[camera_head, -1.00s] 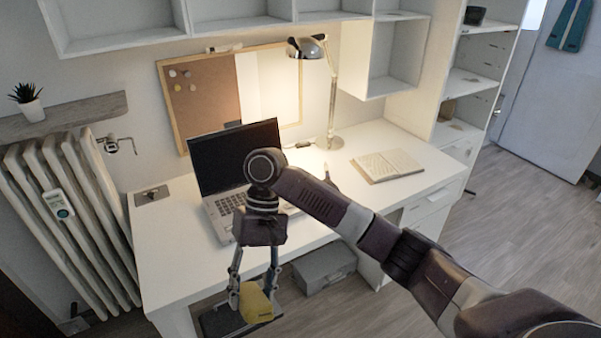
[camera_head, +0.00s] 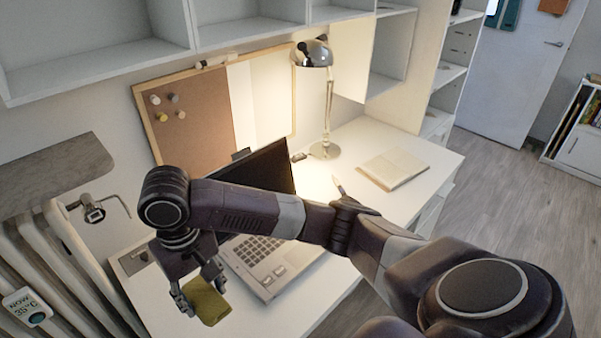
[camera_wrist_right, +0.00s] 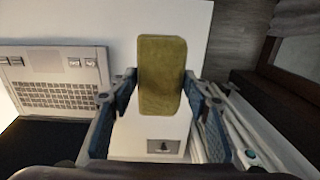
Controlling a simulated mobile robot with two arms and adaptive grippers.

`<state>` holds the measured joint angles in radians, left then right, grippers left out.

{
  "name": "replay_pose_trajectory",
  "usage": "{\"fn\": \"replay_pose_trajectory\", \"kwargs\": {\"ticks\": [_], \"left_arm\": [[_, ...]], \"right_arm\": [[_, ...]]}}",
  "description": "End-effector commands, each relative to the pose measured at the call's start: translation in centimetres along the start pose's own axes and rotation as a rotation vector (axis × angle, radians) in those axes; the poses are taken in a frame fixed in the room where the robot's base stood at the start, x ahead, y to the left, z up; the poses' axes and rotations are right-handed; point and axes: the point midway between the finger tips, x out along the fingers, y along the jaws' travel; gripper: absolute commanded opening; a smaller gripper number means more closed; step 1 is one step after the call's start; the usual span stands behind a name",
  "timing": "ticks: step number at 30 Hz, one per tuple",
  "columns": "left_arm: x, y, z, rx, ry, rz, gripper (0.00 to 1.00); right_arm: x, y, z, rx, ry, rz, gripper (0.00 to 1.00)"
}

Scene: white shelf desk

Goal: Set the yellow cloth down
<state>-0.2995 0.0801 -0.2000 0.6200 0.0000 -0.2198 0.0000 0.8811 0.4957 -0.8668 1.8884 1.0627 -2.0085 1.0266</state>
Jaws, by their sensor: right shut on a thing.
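The yellow cloth (camera_head: 208,303) is a small olive-yellow rectangle held at the tips of my right gripper (camera_head: 203,294). In the right wrist view the cloth (camera_wrist_right: 162,75) stands out between the two fingers, and the gripper (camera_wrist_right: 160,95) is shut on it. Cloth and gripper are over the left part of the white desk (camera_head: 240,318), left of the laptop. I cannot tell whether the cloth touches the desk top. My left gripper is not in view.
The open laptop (camera_head: 264,262) is close to the right of the gripper, partly hidden by my arm. A radiator (camera_head: 62,250) is at the left. Bare desk lies around the cloth.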

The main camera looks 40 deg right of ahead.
Motion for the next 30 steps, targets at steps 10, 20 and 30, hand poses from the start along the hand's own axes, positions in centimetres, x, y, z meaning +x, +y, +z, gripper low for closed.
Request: {"fn": "replay_pose_trajectory", "kwargs": {"ticks": [10,20,30], "left_arm": [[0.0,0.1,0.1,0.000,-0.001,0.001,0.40],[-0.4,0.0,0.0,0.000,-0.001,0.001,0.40],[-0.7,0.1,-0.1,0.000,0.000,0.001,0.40]], "right_arm": [[0.9,0.0,0.1,0.001,0.004,0.007,0.25],[9.1,0.2,0.2,0.001,0.001,0.009,0.25],[15.4,0.2,-0.1,0.000,0.006,0.006,0.25]]}}
